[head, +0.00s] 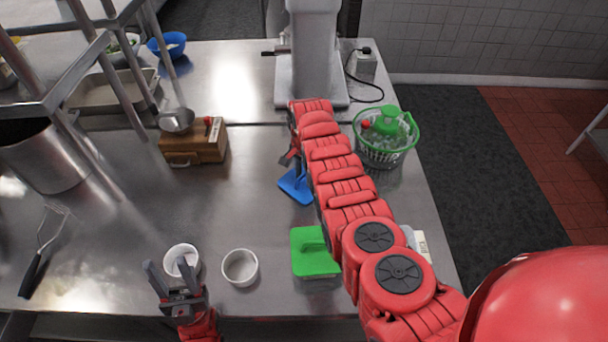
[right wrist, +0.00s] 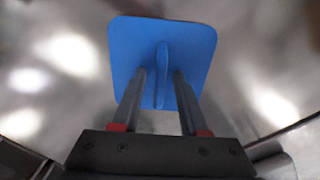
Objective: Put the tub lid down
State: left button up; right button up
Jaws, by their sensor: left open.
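A blue lid (head: 294,187) with an upright fin handle is at mid-counter in the head view, partly hidden by my right arm. In the right wrist view the blue lid (right wrist: 192,45) is seen from above, and the fingers of my right gripper (right wrist: 161,72) stand either side of its fin with a visible gap. Whether the lid touches the counter is hard to tell. A green lid (head: 309,262) with a handle lies nearer the front edge.
A second white bowl (head: 240,267) stands near the front edge. A green salad spinner (head: 385,140) stands at right. The steel counter is bare left of the blue lid.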

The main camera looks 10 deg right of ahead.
aim_at(304, 174)
jog(key=shift+r, duration=0.1)
jog(key=shift+r+p, duration=0.25)
jog(key=shift+p, duration=0.05)
notch_tip(304, 174, up, 7)
jog(key=b, duration=0.3)
jog(key=shift+r, duration=2.4)
